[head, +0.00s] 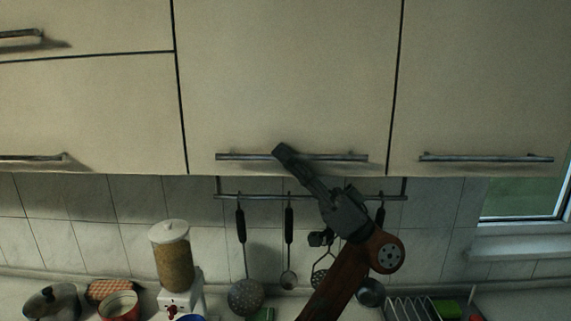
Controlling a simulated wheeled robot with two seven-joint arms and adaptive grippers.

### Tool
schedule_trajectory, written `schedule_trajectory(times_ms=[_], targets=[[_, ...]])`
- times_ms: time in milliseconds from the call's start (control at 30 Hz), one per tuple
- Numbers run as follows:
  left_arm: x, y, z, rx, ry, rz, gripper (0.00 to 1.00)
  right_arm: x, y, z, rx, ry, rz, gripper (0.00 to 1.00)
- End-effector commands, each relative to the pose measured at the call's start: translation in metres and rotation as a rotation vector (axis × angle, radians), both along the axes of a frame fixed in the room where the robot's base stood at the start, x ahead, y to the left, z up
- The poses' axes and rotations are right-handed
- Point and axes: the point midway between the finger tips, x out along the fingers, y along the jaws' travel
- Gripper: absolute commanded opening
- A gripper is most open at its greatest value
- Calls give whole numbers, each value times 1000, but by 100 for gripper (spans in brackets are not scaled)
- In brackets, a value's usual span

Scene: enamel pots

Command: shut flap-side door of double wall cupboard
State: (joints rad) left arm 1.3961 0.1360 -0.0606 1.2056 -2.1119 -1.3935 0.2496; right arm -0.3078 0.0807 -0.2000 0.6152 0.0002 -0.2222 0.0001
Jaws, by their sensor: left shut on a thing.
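A row of cream wall cupboard doors fills the top of the head view. The middle door (285,75) has a long horizontal metal bar handle (235,157) along its lower edge. It looks flush with its neighbours, with narrow dark gaps at both sides. The right door (480,80) also looks flush and has its own bar handle (485,158). My left gripper (284,152) is shut on the middle door's handle, near the bar's middle, and hides a short piece of it. My right gripper is out of view.
Left are two stacked cupboard fronts (85,105). Below hangs a rail (260,196) with several utensils. A window (525,195) is at right.

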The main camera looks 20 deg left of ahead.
Motion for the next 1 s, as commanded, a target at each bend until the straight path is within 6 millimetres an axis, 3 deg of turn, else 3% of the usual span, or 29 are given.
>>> schedule_trajectory(times_ms=[267, 433, 467, 567, 1000], targets=[[3, 3, 0, -1, 4, 11, 0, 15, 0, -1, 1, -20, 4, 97], [3, 3, 0, 0, 5, 12, 0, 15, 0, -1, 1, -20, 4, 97], [3, 3, 1, 0, 6, 12, 9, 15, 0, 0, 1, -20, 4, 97], [3, 3, 0, 0, 5, 12, 15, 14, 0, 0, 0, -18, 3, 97], [3, 1, -1, 1, 5, 11, 15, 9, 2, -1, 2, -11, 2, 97]])
